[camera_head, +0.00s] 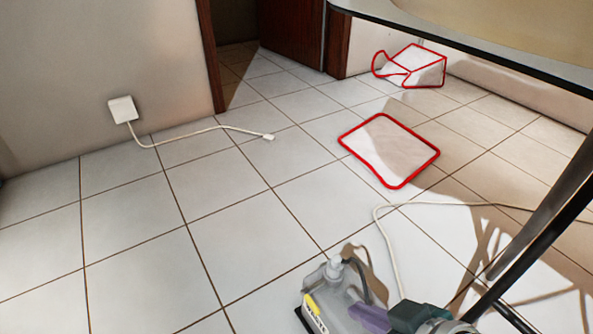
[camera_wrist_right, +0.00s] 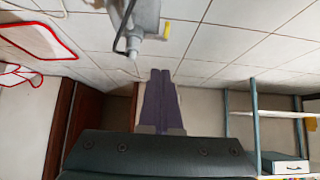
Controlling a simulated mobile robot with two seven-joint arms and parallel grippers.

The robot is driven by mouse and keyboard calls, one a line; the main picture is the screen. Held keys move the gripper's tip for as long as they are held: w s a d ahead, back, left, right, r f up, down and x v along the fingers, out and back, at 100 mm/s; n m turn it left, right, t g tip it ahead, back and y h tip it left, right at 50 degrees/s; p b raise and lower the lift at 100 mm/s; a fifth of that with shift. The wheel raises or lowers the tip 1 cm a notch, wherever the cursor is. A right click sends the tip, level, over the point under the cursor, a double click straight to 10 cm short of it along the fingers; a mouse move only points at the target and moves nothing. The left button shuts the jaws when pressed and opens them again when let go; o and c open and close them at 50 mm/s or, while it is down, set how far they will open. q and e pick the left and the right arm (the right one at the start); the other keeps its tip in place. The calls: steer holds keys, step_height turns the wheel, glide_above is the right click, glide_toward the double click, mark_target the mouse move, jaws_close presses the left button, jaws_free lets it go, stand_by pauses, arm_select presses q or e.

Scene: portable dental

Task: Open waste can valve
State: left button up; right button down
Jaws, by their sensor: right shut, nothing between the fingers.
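The waste can (camera_head: 336,300) is a translucent grey container with a pale cap and a dark hose, on the floor at the bottom of the head view. A yellow part (camera_head: 311,304), probably the valve, is on its left side above a partly cut-off label. The can (camera_wrist_right: 145,20) and yellow part (camera_wrist_right: 167,30) also show at the top of the right wrist view. My right gripper (camera_head: 356,308) has purple fingers, shut and empty, just right of the can in the head view. In the wrist view its fingertips (camera_wrist_right: 160,71) appear apart from the yellow part. My left gripper is not visible.
A red-edged white mat (camera_head: 390,160) and red-edged box (camera_head: 428,72) lie beyond. A white cable (camera_head: 205,131) runs from a wall socket (camera_head: 122,109). Another cable (camera_head: 385,230) passes right of the can. Dark legs (camera_head: 530,220) stand at right. Tiles left are clear.

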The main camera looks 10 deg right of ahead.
steer(key=b, duration=1)
glide_above(313, 302)
steer(key=s, duration=0.3)
step_height(313, 302, down, 8)
steer(key=f, duration=0.1)
steer(key=shift+d+f+b, duration=0.4)
steer(key=shift+f+b, duration=0.35)
steer(key=shift+f, duration=0.1)
steer(key=shift+f+b, duration=0.4)
steer(key=shift+f, duration=0.1)
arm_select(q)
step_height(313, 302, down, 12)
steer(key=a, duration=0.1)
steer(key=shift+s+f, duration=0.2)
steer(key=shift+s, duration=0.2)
arm_select(e)
steer(key=shift+d, duration=0.1)
